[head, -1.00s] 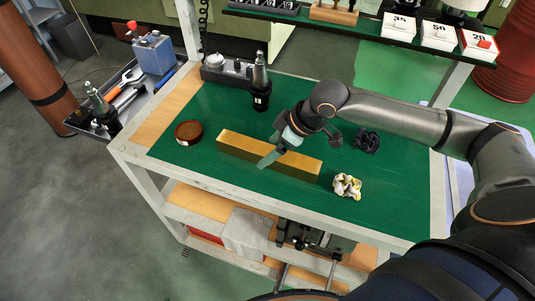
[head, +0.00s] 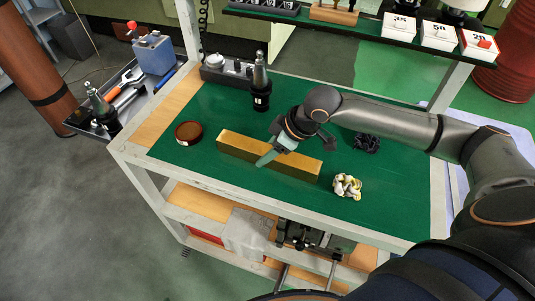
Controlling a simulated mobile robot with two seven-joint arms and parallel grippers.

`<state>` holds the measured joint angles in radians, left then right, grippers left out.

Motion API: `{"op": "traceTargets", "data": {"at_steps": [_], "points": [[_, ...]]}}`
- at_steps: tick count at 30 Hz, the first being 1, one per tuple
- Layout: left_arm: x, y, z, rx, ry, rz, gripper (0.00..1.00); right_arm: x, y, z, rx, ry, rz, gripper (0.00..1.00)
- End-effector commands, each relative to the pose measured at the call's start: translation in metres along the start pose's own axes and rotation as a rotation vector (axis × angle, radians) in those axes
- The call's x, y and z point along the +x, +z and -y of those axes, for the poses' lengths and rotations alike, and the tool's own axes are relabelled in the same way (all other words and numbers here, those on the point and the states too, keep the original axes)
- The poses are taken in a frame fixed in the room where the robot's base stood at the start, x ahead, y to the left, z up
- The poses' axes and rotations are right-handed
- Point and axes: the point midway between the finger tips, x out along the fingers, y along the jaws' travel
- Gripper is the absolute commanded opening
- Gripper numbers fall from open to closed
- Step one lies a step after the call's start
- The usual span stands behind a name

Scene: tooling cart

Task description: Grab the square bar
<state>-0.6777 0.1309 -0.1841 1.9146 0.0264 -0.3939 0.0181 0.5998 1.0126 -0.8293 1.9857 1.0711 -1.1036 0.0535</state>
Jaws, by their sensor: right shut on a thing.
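The square bar (head: 298,165) is a long brass-coloured block lying on the green top of the tooling cart (head: 215,110). My right gripper (head: 268,158) reaches down from the right and is shut on the bar near its middle. One finger shows on the near face; the far finger is hidden behind the gripper and the bar. The bar appears to rest on the mat. My left gripper is out of view.
A round brown tin (head: 188,132) stands left of the bar. A black tool holder (head: 261,85) stands behind it. A shelf (head: 330,28) overhangs the back.

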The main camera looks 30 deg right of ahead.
Motion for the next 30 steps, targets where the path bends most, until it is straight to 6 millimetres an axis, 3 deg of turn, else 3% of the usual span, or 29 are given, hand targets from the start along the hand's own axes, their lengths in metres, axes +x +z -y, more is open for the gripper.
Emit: {"op": "traceTargets", "data": {"at_steps": [6, 30], "points": [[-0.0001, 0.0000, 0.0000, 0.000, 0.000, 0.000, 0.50, -0.0002, -0.0001, 0.0001, -0.001, 0.000, 0.000, 0.00], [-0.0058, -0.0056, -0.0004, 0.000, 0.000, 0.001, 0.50, -0.0073, -0.0071, -0.0010, -0.002, 0.003, -0.010, 0.00]]}}
